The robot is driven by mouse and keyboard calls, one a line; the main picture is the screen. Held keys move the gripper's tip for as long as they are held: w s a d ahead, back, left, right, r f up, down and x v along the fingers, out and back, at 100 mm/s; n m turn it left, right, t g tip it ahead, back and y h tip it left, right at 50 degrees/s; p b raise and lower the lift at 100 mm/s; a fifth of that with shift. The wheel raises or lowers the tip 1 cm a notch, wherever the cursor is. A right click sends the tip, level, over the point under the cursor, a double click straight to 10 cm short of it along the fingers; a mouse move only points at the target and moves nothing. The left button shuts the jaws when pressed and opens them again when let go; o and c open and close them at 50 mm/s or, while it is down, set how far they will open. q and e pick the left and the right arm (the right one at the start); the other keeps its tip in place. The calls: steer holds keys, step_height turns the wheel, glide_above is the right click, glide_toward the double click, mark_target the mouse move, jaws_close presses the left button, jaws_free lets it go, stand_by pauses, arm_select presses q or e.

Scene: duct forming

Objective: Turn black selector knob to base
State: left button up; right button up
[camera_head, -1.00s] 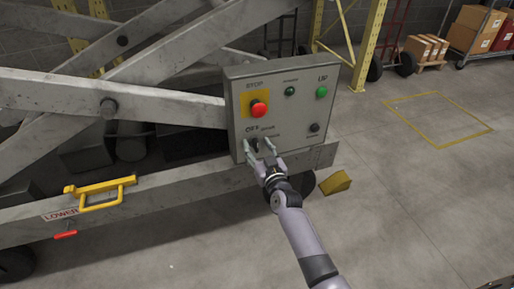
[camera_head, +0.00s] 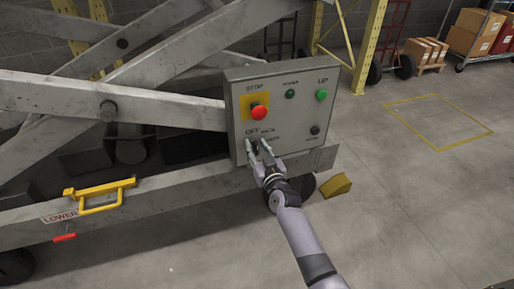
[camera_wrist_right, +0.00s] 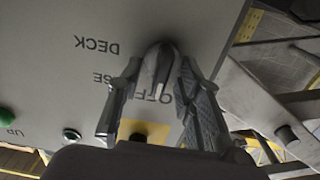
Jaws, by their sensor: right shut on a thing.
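The black selector knob (camera_wrist_right: 160,62) is on the grey control panel (camera_head: 240,110), below the red STOP button (camera_head: 258,112). In the right wrist view the panel is upside down, with the labels DECK, BASE (partly hidden) and OFF around the knob. My right gripper (camera_head: 259,150) is at the panel's lower left with its fingers on either side of the knob, shut on it. Its fingers also show in the right wrist view (camera_wrist_right: 153,92). They hide much of the knob in the head view, and its exact pointing direction is hard to tell. My left gripper is out of view.
A green UP button (camera_head: 321,95), a small green light (camera_head: 290,94) and a small black control (camera_head: 314,130) are on the same panel. A yellow handle (camera_head: 100,194) and a red LOWER lever (camera_head: 64,237) are on the lift frame at left. A yellow wedge (camera_head: 337,186) lies on the floor.

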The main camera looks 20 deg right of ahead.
steer(key=shift+c, duration=0.6)
steer(key=shift+m, duration=0.3)
steer(key=m, duration=0.1)
steer(key=m+p, duration=0.1)
steer(key=m, duration=0.1)
steer(key=shift+d+m, duration=0.2)
steer(key=shift+m, duration=0.1)
steer(key=shift+d+f+m, duration=0.15)
steer(key=shift+m, duration=2.15)
steer(key=o, duration=1.1)
steer(key=shift+c, duration=0.2)
